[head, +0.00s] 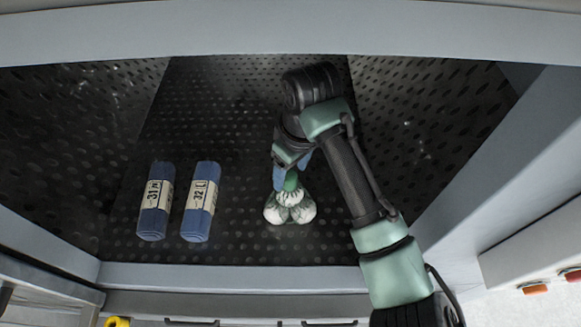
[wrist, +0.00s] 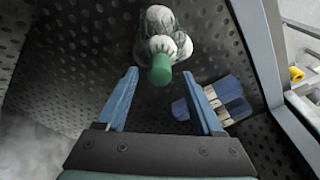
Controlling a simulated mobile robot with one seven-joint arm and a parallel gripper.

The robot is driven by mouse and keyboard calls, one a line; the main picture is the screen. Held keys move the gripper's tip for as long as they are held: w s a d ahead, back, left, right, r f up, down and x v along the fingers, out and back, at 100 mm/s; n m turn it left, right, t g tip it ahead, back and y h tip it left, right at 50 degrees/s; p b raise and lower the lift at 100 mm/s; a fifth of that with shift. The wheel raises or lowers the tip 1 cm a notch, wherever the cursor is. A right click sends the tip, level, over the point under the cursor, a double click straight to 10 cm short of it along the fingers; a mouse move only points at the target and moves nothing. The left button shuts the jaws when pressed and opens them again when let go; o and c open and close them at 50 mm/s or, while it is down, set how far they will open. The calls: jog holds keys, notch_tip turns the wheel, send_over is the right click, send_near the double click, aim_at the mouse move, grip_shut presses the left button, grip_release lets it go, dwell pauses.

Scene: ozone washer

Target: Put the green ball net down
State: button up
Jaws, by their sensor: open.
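The green ball net (head: 291,208) holds white balls and has a green top. It rests on the dark perforated floor of the washer, right of the two blue rolls. In the wrist view the net (wrist: 161,45) lies ahead of the fingers, with its green end (wrist: 160,72) pointing towards them. My gripper (head: 291,172) is just above the net's green top in the head view. In the wrist view my gripper (wrist: 165,92) has its blue fingers spread wide, one on each side of the green end, with gaps showing.
Two blue rolls with pale labels, a left one (head: 155,201) and a right one (head: 201,201), lie side by side on the perforated floor (head: 120,235). Grey walls frame the chamber, with a front ledge (head: 230,277). Bare floor shows behind the rolls.

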aim_at(297, 192)
notch_tip(297, 192, up, 10)
jog(key=s+d+p, duration=0.1)
jog(key=p, duration=0.7)
jog(key=shift+f, duration=0.15)
